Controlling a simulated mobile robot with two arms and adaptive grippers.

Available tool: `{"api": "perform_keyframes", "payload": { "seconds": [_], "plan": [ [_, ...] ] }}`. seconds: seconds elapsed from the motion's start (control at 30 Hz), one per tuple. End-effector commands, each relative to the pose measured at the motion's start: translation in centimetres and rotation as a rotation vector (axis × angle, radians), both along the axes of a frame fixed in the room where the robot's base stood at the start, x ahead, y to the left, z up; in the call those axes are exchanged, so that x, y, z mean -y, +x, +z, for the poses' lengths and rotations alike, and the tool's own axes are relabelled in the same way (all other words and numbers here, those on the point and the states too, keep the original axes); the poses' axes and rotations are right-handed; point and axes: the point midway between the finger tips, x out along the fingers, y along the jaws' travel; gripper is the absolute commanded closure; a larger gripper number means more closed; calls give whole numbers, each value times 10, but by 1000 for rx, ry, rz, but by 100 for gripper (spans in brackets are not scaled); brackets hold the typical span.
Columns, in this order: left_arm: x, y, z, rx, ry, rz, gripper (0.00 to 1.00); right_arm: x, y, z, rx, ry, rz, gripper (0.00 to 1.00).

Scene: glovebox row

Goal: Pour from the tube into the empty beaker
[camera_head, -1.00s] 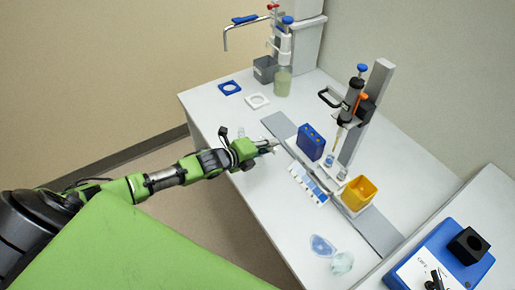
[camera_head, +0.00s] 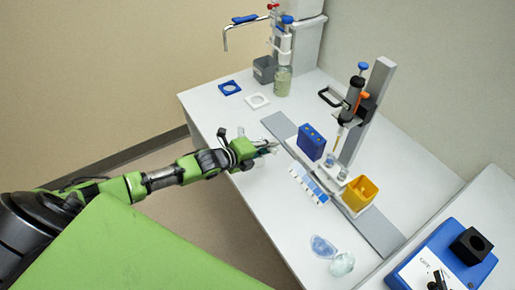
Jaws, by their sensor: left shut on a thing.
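My left gripper (camera_head: 268,148) reaches in from the left over the near-left part of the bench. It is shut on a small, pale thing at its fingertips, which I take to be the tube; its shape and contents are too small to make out. A clear vessel (camera_head: 341,265) is at the bench's near edge, well below and right of the gripper. A glass vessel (camera_head: 283,83) with pale greenish contents stands at the back. I cannot tell for certain which vessel is the empty beaker. My right gripper is not in view.
A blue block (camera_head: 311,143), a white-and-blue rack (camera_head: 308,187), a yellow box (camera_head: 358,195) and a dispenser stand (camera_head: 372,105) are right of the gripper. A blue clear dish (camera_head: 322,247) is beside the clear vessel. A blue-and-white device (camera_head: 440,265) is at lower right.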

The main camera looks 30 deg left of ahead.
Motion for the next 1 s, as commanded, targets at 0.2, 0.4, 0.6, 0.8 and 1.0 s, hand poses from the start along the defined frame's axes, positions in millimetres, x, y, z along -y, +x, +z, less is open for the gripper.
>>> {"api": "perform_keyframes", "payload": {
  "seconds": [0.2,0.4,0.6,0.8,1.0],
  "plan": [
    [0,0,1,0,-10,-1,100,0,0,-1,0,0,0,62],
    [0,0,1,0,-20,-1,100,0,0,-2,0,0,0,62],
    [0,0,2,-1,-30,-1,100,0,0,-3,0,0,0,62],
    [0,0,2,-2,-38,-1,100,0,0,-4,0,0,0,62],
    [0,0,3,-3,-48,-1,100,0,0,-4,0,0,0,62]
  ]
}}
